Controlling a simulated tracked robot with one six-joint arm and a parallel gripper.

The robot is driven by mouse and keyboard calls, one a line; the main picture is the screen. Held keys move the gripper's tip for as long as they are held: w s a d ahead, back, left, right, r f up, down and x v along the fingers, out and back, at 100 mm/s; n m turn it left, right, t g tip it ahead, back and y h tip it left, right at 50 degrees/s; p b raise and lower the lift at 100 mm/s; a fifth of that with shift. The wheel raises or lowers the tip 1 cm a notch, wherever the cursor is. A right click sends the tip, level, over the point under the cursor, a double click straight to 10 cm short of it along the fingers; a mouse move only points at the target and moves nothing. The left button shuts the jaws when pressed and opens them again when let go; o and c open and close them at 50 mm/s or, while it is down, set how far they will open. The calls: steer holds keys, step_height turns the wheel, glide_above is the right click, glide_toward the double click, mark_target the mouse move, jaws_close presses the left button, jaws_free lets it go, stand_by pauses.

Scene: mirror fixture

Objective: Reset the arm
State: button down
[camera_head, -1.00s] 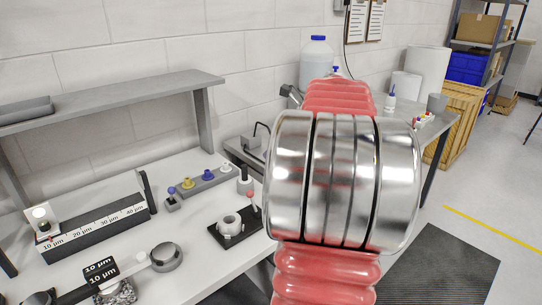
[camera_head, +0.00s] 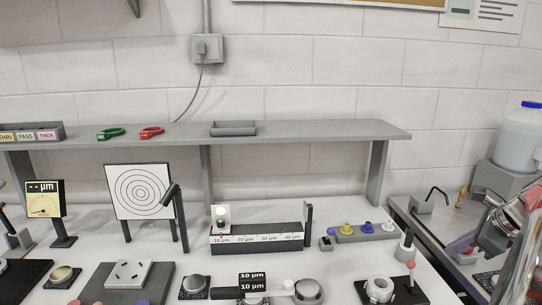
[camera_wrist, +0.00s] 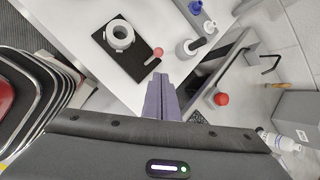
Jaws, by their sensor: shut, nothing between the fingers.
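My gripper (camera_wrist: 162,100) shows in the wrist view as two purple-grey fingers closed together, with nothing between them. It is above the front right edge of the white bench, apart from everything there. In the head view my arm is only partly in view at the far right edge, beside the side table. Near the fingers in the wrist view are a black plate with a white ring fixture (camera_wrist: 120,35) and a small red ball knob (camera_wrist: 158,51). The same ring fixture stands on the bench in the head view (camera_head: 379,288).
The bench holds a scale block (camera_head: 256,238), a target board (camera_head: 139,191), a gauge (camera_head: 43,198) and a rack of coloured knobs (camera_head: 362,230). A grey shelf (camera_head: 290,130) runs above. A large blue-capped jug (camera_head: 519,135) stands at right. A red ball (camera_wrist: 221,99) is near the gripper.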

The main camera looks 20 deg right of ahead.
steer(key=s+a+f+n, duration=0.1)
steer(key=s+a+n, duration=0.1)
steer(key=a+n, duration=0.8)
steer(key=s+a+f+n, duration=0.1)
steer(key=s+a+n, duration=0.2)
steer(key=a+n, duration=0.7)
steer(key=s+a+f+n+g, duration=0.1)
steer(key=a+n, duration=0.9)
steer(key=a, duration=1.3)
steer(key=shift+s+a+f, duration=0.4)
steer(key=shift+s, duration=0.45)
